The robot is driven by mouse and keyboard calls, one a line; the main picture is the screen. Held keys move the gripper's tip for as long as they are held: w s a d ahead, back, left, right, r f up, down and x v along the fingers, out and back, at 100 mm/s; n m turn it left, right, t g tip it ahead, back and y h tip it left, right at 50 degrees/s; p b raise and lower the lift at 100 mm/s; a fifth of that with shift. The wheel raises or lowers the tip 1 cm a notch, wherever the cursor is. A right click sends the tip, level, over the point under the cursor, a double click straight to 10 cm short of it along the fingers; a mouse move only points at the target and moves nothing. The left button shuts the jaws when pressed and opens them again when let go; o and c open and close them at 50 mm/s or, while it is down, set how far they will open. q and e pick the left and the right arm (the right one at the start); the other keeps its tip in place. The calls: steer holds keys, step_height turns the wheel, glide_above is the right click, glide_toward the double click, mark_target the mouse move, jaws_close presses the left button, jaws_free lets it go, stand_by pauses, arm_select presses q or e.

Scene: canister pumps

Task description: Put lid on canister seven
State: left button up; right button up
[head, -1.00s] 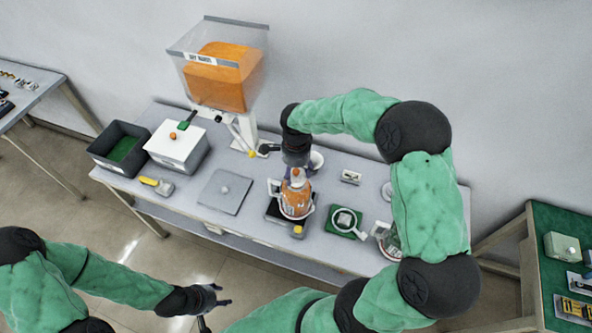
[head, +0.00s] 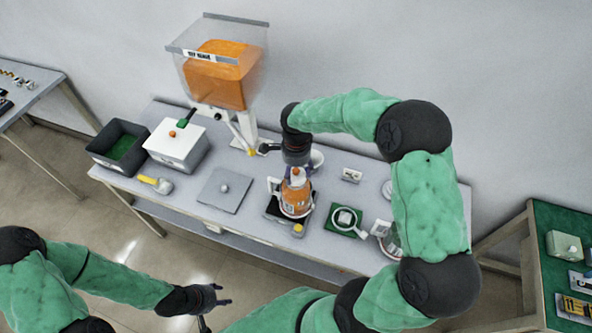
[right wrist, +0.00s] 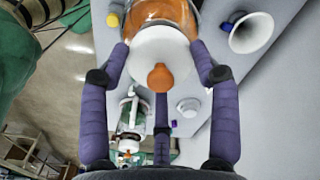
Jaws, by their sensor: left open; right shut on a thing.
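A clear canister with orange contents (head: 296,200) stands upright on a dark scale (head: 274,211) at the middle of the table; it also shows in the right wrist view (right wrist: 192,12). I cannot read a number on it. My right gripper (head: 296,165) points down at its top. Its purple fingers are shut around a white lid with an orange knob (right wrist: 160,58), which is at the canister's mouth. I cannot tell whether the lid is fully seated. My left gripper (head: 222,301) is open and empty, in front of the table and away from the canister.
An orange-filled hopper (head: 215,80) stands at the back. A grey bin (head: 105,160), a white box (head: 170,145) and a flat grey lid plate (head: 224,190) are to the left. A green mat with a ring (head: 345,222) and another canister (head: 390,243), partly behind my arm, are to the right.

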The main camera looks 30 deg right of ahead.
steer(key=shift+f+b, duration=0.7)
steer(key=shift+f, duration=0.1)
steer(key=shift+f+b, duration=0.2)
steer(key=shift+b, duration=0.2)
stand_by(1.1)
steer(key=o, duration=1)
steer(key=shift+c, duration=0.2)
steer(key=shift+o, duration=1)
steer(key=shift+r, duration=0.15)
